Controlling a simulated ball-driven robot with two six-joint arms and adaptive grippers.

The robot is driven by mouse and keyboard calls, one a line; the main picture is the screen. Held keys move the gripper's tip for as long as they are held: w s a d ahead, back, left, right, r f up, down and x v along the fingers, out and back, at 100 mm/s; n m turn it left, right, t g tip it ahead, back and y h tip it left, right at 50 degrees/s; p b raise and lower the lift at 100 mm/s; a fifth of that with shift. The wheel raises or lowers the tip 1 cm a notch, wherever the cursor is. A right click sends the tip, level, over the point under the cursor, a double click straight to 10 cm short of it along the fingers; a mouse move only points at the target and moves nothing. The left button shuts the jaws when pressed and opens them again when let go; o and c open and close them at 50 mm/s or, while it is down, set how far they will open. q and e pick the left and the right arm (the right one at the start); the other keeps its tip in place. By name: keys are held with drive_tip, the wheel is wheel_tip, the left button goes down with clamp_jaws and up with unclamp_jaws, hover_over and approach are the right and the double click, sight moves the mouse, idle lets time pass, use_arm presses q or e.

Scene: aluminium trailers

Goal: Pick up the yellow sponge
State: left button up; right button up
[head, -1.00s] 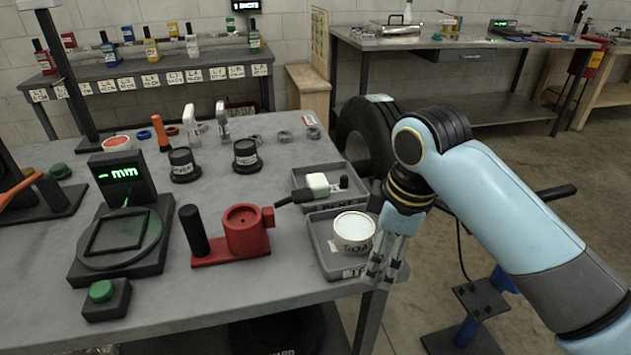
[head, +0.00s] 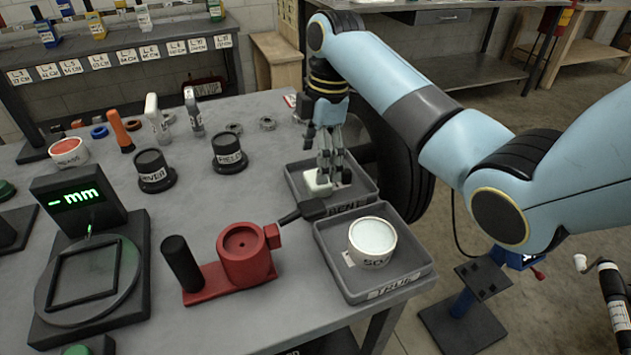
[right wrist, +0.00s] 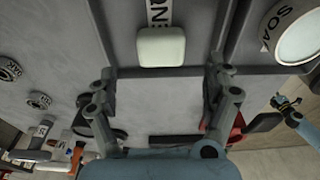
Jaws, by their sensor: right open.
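A pale, cream-white block with rounded corners (head: 318,186) lies in the rear grey tray, the one labelled "BENT" (head: 368,197). It looks more off-white than yellow, and I see no clearly yellow sponge. In the right wrist view the block (right wrist: 161,46) shows whole, beyond and between the fingertips. My right gripper (head: 329,168) points down over this tray, open and empty, close above the block; in the wrist view its fingers (right wrist: 158,85) stand apart on either side. My left gripper is out of view.
The front tray (head: 411,274) holds a round white soap tin (head: 372,238). A red fixture (head: 243,258) stands left of it. A black tyre (head: 405,165) stands right of the table.

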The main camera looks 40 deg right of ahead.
wheel_tip(320, 180, down, 5)
drive_tip(key=shift+f, duration=0.1)
drive_tip(key=shift+a+f, duration=0.1)
drive_tip(key=shift+f, duration=0.1)
drive_tip(key=shift+s, duration=0.1)
drive_tip(key=shift+c, duration=0.9)
drive_tip(key=c, duration=0.4)
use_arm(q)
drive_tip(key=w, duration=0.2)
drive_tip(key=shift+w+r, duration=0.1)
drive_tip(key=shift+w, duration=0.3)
use_arm(e)
drive_tip(key=c, duration=0.4)
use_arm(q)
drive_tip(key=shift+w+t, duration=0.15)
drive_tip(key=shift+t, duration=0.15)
use_arm(e)
drive_tip(key=shift+r, duration=0.1)
drive_tip(key=shift+c, duration=0.2)
